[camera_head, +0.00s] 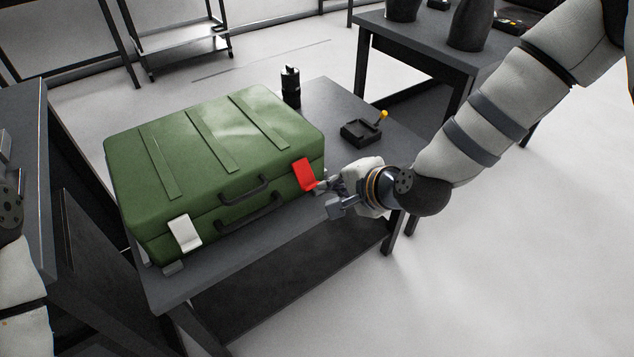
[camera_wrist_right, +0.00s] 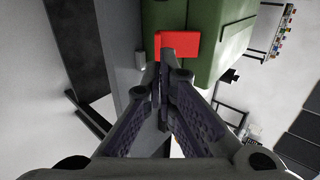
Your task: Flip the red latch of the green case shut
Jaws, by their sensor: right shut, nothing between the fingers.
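The green case (camera_head: 200,150) lies closed on a dark grey table, its handle side facing the front. The red latch (camera_head: 304,174) is on the case's front face near its right corner. It stands out from the case at an angle; in the right wrist view the latch (camera_wrist_right: 181,44) shows just beyond the fingertips. My right gripper (camera_head: 325,196) is shut and empty, its tips close to the latch's lower edge. I cannot tell whether they touch it. My left gripper is out of view; only part of my left arm shows at the left edge.
A white latch (camera_head: 185,233) is on the case's front left. A black bottle (camera_head: 290,87) stands behind the case. A small black box with a yellow-knobbed lever (camera_head: 362,131) sits on the table to the right. Another dark table (camera_head: 425,38) stands behind.

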